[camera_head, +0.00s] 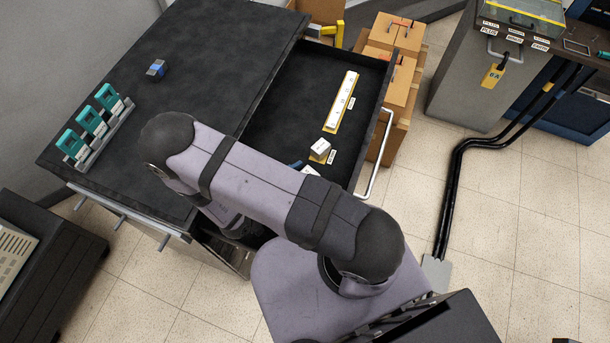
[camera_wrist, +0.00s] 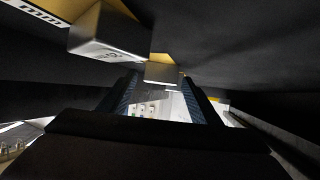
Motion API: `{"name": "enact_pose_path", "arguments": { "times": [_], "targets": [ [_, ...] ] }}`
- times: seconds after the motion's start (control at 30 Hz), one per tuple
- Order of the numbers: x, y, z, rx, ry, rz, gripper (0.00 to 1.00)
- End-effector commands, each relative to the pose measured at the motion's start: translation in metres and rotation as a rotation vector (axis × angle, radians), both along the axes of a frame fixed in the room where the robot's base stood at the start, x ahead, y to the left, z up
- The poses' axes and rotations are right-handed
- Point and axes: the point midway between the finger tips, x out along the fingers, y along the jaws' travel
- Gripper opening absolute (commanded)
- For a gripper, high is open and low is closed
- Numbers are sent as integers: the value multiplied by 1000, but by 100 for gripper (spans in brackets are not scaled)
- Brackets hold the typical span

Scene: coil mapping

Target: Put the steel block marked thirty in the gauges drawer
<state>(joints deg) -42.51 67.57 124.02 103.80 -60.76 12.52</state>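The open gauges drawer (camera_head: 275,130) has a dark floor. A pale block (camera_head: 320,148) sits in it beside a small white label; a larger-looking pale block (camera_wrist: 105,45) with an unreadable dark mark shows in the wrist view. A smaller-looking grey block (camera_wrist: 162,73) lies by a yellow patch, between my fingertips in that view. I cannot read a thirty on any block. My gripper (camera_wrist: 161,80) reaches into the drawer, its blue-grey fingers apart. Whether they touch the smaller block is unclear. My arm hides most of the gripper in the head view.
A long white strip (camera_head: 342,101) on a yellow base lies in the drawer's right part. The dark bench top (camera_head: 200,60) holds a small blue-black item (camera_head: 156,68) and a rack of teal pieces (camera_head: 92,124). Cardboard boxes (camera_head: 397,35) stand beyond the drawer handle (camera_head: 376,160).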

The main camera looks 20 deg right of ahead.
Motion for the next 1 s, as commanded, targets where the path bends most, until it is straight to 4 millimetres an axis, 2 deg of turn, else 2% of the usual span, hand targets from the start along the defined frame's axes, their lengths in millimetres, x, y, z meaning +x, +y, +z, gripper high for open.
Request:
{"name": "enact_pose_path", "arguments": {
  "times": [0.3, 0.57, 1.0],
  "targets": [
    [0, 0, 6, 0, 0, 1, 57],
    [-11, 29, 16, 3, -2, 5, 57],
    [-10, 25, 70, 1, -3, 0, 57]
  ]
}}
